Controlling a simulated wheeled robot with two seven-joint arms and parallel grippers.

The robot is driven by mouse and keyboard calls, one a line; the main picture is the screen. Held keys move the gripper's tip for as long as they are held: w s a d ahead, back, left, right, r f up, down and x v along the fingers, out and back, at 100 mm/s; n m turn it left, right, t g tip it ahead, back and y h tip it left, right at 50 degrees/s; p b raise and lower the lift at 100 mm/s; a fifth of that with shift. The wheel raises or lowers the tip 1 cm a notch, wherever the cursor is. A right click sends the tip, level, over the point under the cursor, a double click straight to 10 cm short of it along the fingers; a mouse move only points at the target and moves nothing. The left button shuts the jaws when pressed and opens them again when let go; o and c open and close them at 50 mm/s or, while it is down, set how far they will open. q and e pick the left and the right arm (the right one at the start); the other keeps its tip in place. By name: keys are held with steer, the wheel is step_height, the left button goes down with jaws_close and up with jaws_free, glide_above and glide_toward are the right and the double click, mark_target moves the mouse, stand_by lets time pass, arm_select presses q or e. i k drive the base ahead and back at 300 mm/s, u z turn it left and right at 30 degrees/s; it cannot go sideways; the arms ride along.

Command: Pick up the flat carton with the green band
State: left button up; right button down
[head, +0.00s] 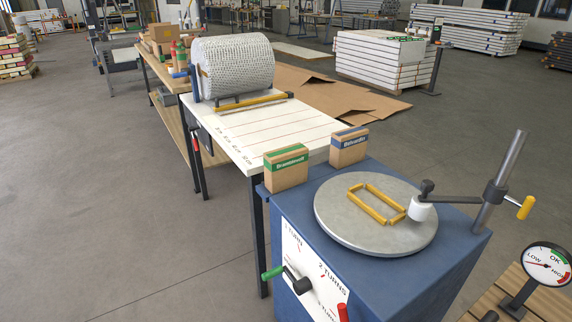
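The carton with the green band (286,175) is a small brown box, standing upright near the left back corner of the blue machine's top. Its green band with white lettering runs along the upper edge. A similar brown carton with a blue band (349,152) stands to its right and a little farther back, with a gap between them. Neither of my grippers shows in this view.
The blue machine (385,291) carries a round grey turntable (340,212) with a yellow frame (362,206), just right of the cartons. A post with a yellow-handled crank arm (465,199) rises at right. A white table (270,134) with a large roll (236,68) lies behind.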

mark_target(286, 167)
steer(key=k, duration=1.3)
steer(key=u, duration=1)
steer(key=i, duration=1.65)
steer(key=u, duration=0.25)
steer(key=i, duration=1.45)
steer(key=z, duration=0.9)
